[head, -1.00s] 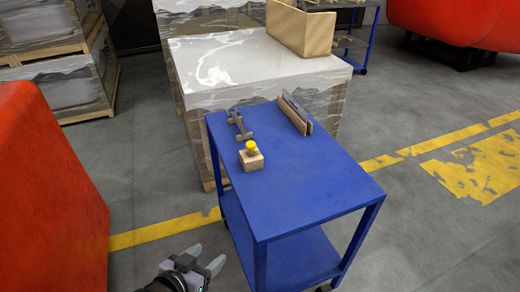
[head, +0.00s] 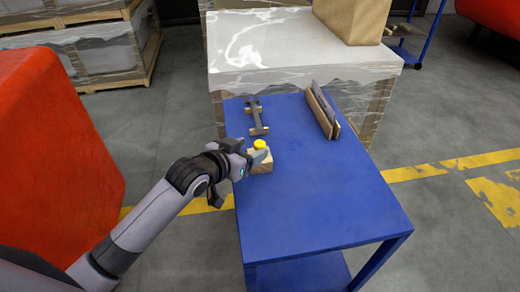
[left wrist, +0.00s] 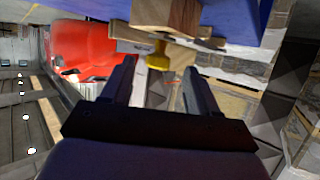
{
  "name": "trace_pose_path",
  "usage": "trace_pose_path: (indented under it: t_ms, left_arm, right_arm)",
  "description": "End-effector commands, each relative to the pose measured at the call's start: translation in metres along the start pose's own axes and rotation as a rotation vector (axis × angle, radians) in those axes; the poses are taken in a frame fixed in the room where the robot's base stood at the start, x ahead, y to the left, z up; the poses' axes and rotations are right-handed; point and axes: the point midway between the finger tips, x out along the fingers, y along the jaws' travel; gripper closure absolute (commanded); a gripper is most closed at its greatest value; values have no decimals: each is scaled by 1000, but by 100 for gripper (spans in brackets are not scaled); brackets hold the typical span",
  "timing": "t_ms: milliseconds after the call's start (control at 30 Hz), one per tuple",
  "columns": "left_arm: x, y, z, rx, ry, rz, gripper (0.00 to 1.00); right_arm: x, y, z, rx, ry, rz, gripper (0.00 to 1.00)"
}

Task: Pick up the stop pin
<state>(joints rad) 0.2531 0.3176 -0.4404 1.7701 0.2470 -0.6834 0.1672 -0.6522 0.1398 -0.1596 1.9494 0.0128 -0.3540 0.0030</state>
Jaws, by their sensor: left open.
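The stop pin (head: 260,144) has a yellow head and stands in a small wooden block (head: 262,162) on the blue cart's top. My left gripper (head: 243,162) is open and empty, close beside the block on its left side. In the left wrist view the picture is turned over: the yellow pin (left wrist: 158,56) points down from the wooden block (left wrist: 166,16). There it appears between the two dark fingertips of my left gripper (left wrist: 160,66), near their ends; I cannot tell whether they touch it. My right gripper is not in view.
The blue cart (head: 320,205) has clear room on its near part. A grey metal piece (head: 256,115) lies behind the block, and upright plates on wood (head: 323,110) stand to the right. A wrapped pallet (head: 290,45) stands behind; a red body (head: 55,150) is at left.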

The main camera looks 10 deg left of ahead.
Motion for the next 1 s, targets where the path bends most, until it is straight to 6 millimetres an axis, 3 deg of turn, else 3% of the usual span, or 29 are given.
trace_pose_path:
  t_ms: [333, 700, 733, 900, 1000]
  left_arm:
    - [39, 2, -3, 1, 1, 0, 40]
    - [46, 2, -3, 1, 1, 0, 40]
    - [46, 2, -3, 1, 1, 0, 44]
    - [46, 2, -3, 1, 1, 0, 97]
    - [46, 2, -3, 1, 1, 0, 97]
  right_arm:
    - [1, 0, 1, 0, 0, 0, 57]
    - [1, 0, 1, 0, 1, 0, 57]
    - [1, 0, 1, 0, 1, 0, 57]
    - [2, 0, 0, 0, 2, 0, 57]
    - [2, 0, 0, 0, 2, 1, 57]
